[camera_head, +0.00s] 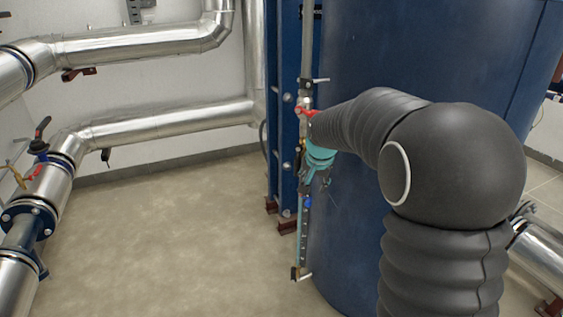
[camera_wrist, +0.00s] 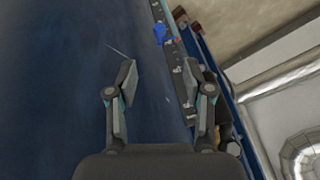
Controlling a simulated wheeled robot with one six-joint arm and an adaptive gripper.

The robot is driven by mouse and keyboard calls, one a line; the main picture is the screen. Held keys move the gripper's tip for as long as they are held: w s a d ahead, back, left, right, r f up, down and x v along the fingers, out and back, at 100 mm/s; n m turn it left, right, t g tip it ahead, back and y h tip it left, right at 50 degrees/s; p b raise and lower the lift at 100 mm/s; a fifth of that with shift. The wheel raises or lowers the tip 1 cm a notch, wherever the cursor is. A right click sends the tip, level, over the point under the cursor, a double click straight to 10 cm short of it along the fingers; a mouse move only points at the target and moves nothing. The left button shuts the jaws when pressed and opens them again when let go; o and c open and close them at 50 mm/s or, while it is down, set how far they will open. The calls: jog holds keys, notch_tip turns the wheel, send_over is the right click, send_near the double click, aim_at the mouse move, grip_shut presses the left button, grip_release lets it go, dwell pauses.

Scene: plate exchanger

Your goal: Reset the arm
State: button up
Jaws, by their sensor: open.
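My gripper (camera_wrist: 168,88) is open in the wrist view, with its two fingers apart and nothing between them. Behind the fingers is the dark blue curved wall of a large tank (camera_wrist: 60,70). In the head view the dark end of my arm reaches to a teal part near the tank's left side (camera_head: 350,60). The fingertips are hard to make out there. A level gauge strip (camera_head: 304,235) with a blue handle (camera_head: 307,201) runs down beside the tank. The blue handle also shows in the wrist view (camera_wrist: 160,34), above the gap between the fingers.
A red-handled valve (camera_head: 305,112) on the gauge pipe is close to my wrist. A blue upright frame (camera_head: 284,130) stands left of it. Silver pipes (camera_head: 160,125) run along the back wall. The floor (camera_head: 170,240) at the left middle is clear.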

jog(key=s+f+n+g, duration=0.2)
jog(key=s+f+n, duration=0.1)
jog(key=s, duration=0.5)
jog(key=s+r+n+t, duration=0.1)
jog(key=s+r, duration=0.2)
jog(key=s, duration=1)
jog(key=s+r+n+t, duration=0.1)
jog(key=s+r, duration=0.3)
jog(key=s, duration=1)
jog(key=shift+s+r+n+t, duration=0.2)
jog(key=shift+s+n+t, duration=0.1)
jog(key=shift+n, duration=0.1)
jog(key=shift+d, duration=0.1)
